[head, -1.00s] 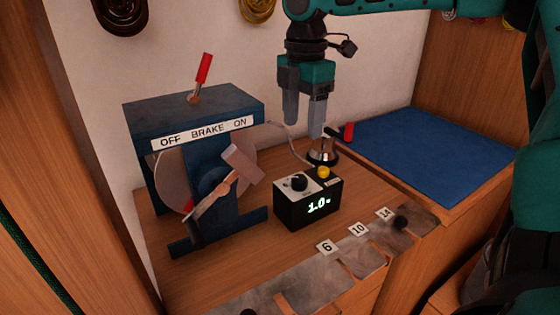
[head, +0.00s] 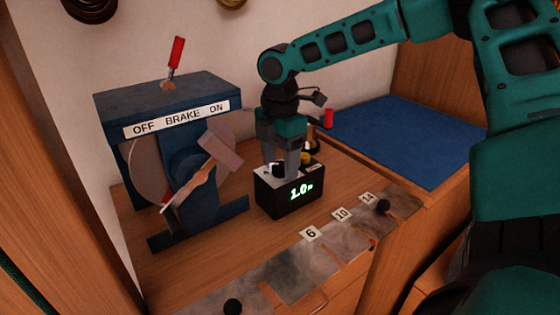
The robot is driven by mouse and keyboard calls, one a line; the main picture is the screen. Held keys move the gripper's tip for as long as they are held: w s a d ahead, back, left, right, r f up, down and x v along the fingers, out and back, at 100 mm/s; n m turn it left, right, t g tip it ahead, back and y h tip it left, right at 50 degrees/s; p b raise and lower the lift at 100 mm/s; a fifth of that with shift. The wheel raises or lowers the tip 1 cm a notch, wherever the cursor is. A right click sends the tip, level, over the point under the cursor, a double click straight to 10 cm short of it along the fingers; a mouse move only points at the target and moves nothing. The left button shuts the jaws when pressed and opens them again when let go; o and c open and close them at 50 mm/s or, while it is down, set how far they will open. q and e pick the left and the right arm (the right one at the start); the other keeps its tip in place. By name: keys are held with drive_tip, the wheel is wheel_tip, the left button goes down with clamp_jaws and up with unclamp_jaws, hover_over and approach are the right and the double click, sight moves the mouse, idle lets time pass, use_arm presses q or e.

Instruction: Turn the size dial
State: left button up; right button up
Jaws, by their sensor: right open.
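The small black box (head: 290,200) with a lit "1.0" display stands on the wooden bench. Its dark size dial (head: 279,170) is on the light top plate, mostly hidden by my gripper. My right gripper (head: 281,170) points down over the box top, open, with its fingers on either side of the dial. I cannot tell whether the fingers touch the dial. A yellow button (head: 306,158) sits beside it on the box top, partly covered by the gripper. My left gripper is not in view.
A blue machine (head: 175,150) with a brake label and red-tipped lever (head: 176,52) stands at the left. Metal plates (head: 300,270) marked 6, 10 and 14 line the front edge. A blue mat (head: 405,135) lies at the back right. A red handle (head: 328,118) stands behind the box.

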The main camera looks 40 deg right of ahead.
drive_tip(key=shift+c, duration=0.2)
drive_tip(key=c, duration=1)
